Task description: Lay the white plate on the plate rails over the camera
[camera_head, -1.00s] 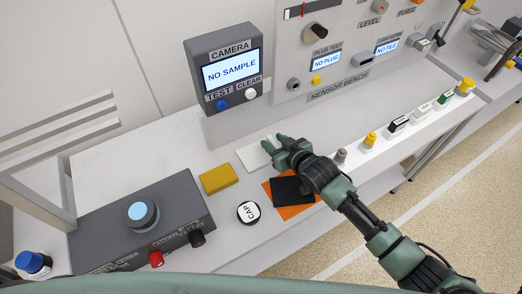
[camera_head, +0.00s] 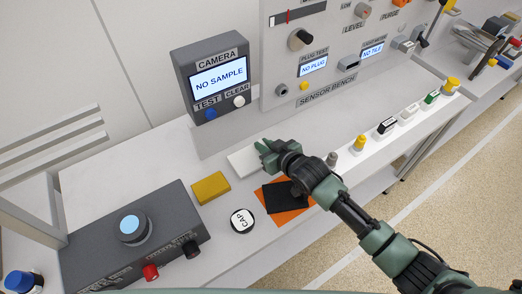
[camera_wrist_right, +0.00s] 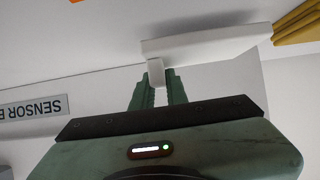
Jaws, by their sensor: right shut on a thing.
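The white plate (camera_head: 243,160) is at the middle of the pale bench, behind and to the right of a yellow block. My right gripper (camera_head: 265,148) is at the plate's right end. In the right wrist view, my right gripper's fingers (camera_wrist_right: 158,88) are shut on a small white tab (camera_wrist_right: 155,72) of the plate (camera_wrist_right: 200,43). I cannot tell whether the plate touches the bench. A dark grey unit (camera_head: 180,215) with a round light-blue lens (camera_head: 132,223) stands at the left front. I cannot clearly make out the plate rails. My left gripper is not in view.
The yellow block (camera_head: 211,187), a CAP disc (camera_head: 242,221) and a black piece (camera_head: 283,196) on an orange sheet (camera_head: 298,216) lie nearby. The CAMERA screen (camera_head: 219,76) reads NO SAMPLE. Pale bars (camera_head: 50,138) stand at the left. Several small parts line the right edge.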

